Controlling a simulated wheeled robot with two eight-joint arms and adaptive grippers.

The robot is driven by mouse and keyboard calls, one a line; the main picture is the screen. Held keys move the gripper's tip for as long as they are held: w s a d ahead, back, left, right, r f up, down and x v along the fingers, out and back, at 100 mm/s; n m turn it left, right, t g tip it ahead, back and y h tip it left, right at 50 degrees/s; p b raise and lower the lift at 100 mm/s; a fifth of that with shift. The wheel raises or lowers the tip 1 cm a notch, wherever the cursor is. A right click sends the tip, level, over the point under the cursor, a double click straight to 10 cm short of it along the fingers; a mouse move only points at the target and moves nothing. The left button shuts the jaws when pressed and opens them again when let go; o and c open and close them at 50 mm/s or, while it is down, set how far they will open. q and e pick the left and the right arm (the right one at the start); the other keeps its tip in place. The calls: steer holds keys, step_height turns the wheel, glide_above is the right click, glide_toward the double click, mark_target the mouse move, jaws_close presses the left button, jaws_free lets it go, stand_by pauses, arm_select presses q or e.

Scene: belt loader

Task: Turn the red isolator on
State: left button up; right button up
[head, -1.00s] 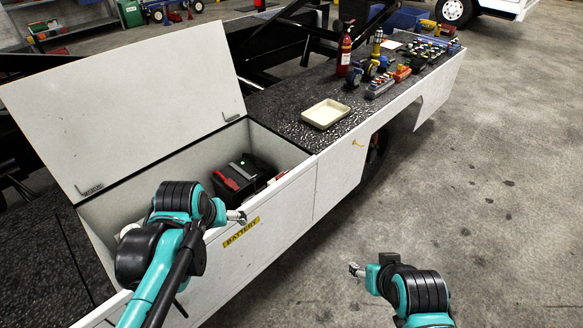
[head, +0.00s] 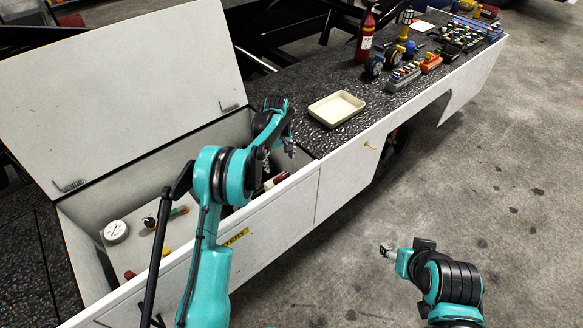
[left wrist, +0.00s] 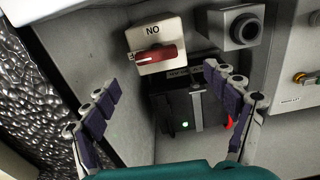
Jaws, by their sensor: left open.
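The red isolator (left wrist: 156,55) has a red handle on a pale square plate, fixed to a grey wall inside the battery box. Its handle lies nearly level across the picture; the plate's lettering reads "NO" along the top, apparently "ON" upside down. My left gripper (left wrist: 156,85) is open and empty, its fingers spread either side of the isolator's lower side, apart from it.
A black battery (left wrist: 185,115) with a green light sits below the isolator. A grey round-fronted fitting (left wrist: 243,30) is right of it. The open lid (head: 130,90) stands behind the box. A cream tray (head: 337,108) lies on the deck. Floor at right is clear.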

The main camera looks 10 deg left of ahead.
mark_target(281, 176)
arm_select(q)
steer(key=shift+w+d+f, duration=0.15)
steer(key=shift+w+f, duration=0.35)
steer(key=shift+f, duration=0.35)
step_height(281, 176, down, 8)
steer(key=b, duration=0.3)
steer(key=shift+r, duration=0.25)
steer(key=shift+r, duration=0.1)
steer(key=shift+s, duration=0.1)
steer(key=c, duration=1.2)
